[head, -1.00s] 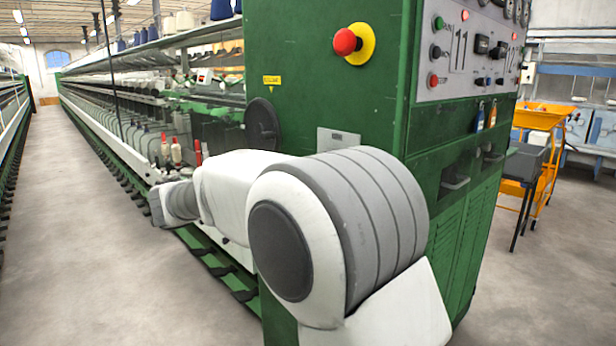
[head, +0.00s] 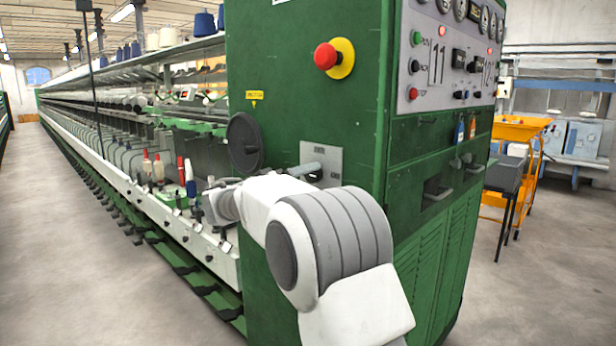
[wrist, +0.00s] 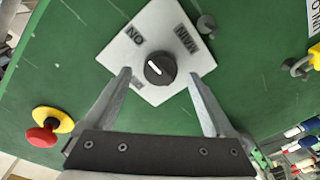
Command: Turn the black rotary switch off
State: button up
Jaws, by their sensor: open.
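The black rotary switch (wrist: 160,68) sits on a pale square plate (wrist: 168,22) in the wrist view. A short white mark on its face slants toward the upper left. The plate reads ON at upper left and MAIN at upper right; a third label at lower left is partly covered by a finger. My gripper (wrist: 161,76) is open, with one finger on each side of the switch in the picture. I cannot tell whether the fingers touch it. In the head view the plate (head: 334,156) is on the green cabinet's side; my arm hides part of this area.
A red emergency button (head: 326,56) on a yellow base is above the plate. A black handwheel (head: 244,143) stands out at left. A control panel (head: 438,92) is on the adjoining face. Open floor (head: 70,240) lies left, and an orange trolley (head: 519,131) stands right.

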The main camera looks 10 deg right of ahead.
aim_at(314, 173)
jog(key=shift+x, duration=1.3)
jog(key=c, duration=1.4)
